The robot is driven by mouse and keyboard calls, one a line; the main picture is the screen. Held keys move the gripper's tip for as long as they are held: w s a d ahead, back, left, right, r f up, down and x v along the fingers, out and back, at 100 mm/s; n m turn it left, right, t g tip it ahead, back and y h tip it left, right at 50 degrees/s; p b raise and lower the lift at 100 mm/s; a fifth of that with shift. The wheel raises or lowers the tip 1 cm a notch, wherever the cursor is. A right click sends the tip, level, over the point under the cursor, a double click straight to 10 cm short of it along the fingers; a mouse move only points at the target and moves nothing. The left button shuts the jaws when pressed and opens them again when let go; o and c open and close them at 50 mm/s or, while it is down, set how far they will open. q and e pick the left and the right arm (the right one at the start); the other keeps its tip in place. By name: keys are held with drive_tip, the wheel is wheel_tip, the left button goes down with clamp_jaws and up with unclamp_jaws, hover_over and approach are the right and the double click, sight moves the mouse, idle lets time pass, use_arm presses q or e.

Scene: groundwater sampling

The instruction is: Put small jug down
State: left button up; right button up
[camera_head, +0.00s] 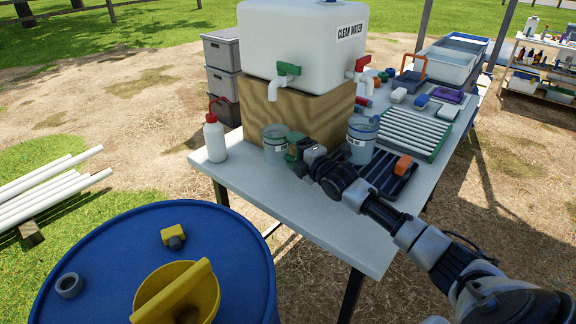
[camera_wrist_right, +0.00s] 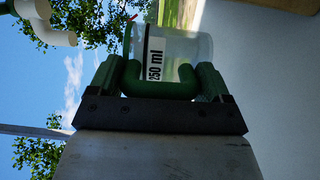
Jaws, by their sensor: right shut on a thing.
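The small jug (camera_head: 275,145) is clear, with a green handle and a "250 ml" label, seen closely in the right wrist view (camera_wrist_right: 185,48). My right gripper (camera_head: 299,150) is shut on its handle (camera_wrist_right: 160,86) from the right side; the fingers also show in the wrist view (camera_wrist_right: 158,78). The jug looks upright at the table's (camera_head: 240,182) front left, before the wooden block. I cannot tell whether its base touches the table. My left gripper is not in view.
A second clear jug (camera_head: 362,138) stands right of my gripper. A wash bottle (camera_head: 214,138) stands at the left corner. The white water tank (camera_head: 310,45) with taps sits on a wooden block (camera_head: 310,113). A black tray (camera_head: 388,176) and white rack (camera_head: 415,133) lie right. A blue drum (camera_head: 100,240) stands in front.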

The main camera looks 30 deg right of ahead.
drive_tip(key=shift+w+a+f, duration=0.45)
drive_tip(key=shift+w, duration=0.25)
wheel_tip(320, 180, down, 4)
drive_tip(key=shift+f, duration=0.1)
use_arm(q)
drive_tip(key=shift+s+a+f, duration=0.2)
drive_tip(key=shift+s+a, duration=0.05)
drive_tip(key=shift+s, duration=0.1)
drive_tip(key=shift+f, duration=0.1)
use_arm(e)
drive_tip(key=shift+f+b, duration=0.2)
drive_tip(key=shift+b, duration=0.15)
drive_tip(key=o, duration=0.9)
drive_tip(key=shift+r, duration=0.1)
